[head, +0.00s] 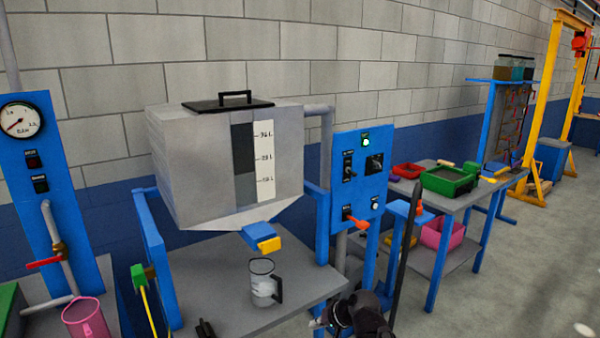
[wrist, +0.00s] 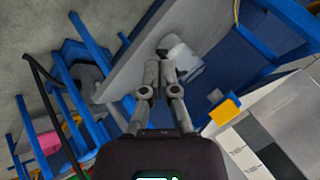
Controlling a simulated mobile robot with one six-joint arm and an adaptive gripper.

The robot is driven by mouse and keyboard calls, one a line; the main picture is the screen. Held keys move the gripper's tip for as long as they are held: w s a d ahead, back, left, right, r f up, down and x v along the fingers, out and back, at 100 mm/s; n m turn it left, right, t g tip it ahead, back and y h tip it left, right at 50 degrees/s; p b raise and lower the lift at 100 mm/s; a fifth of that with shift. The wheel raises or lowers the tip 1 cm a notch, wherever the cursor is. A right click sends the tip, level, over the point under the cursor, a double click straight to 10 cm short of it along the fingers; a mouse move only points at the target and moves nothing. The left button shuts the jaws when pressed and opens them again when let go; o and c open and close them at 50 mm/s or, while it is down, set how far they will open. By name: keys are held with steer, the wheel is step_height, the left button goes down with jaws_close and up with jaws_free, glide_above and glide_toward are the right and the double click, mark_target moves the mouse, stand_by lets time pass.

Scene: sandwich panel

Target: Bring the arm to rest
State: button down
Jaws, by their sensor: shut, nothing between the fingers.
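My gripper (head: 322,321) shows at the bottom edge of the head view, dark and partly cut off, in front of the right end of the grey table (head: 215,285). In the wrist view my gripper (wrist: 163,62) has its two grey fingers drawn together, shut and empty. A clear measuring jug (head: 263,286) with a dark handle stands upright on the table, under the tank's blue and yellow outlet (head: 261,237). My gripper is apart from the jug in the head view. A pale rounded thing, likely the jug (wrist: 186,64), shows beyond the fingertips in the wrist view.
A grey tank (head: 190,165) with a level scale stands above the table. A blue control panel (head: 360,185) with a lit green lamp is right of it. A second bench (head: 465,200) holds a green tray (head: 449,182). Open floor (head: 490,280) lies at the right.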

steer(key=s+d+f+n+g+h+p, duration=0.1)
steer(key=s+d+g+h, duration=0.3)
steer(key=s+d, duration=0.5)
steer(key=d+f+h+p, duration=0.1)
steer(key=d+h, duration=0.1)
steer(key=d, duration=0.1)
steer(key=shift+d+g+h, duration=0.3)
steer(key=shift+g+h, duration=0.1)
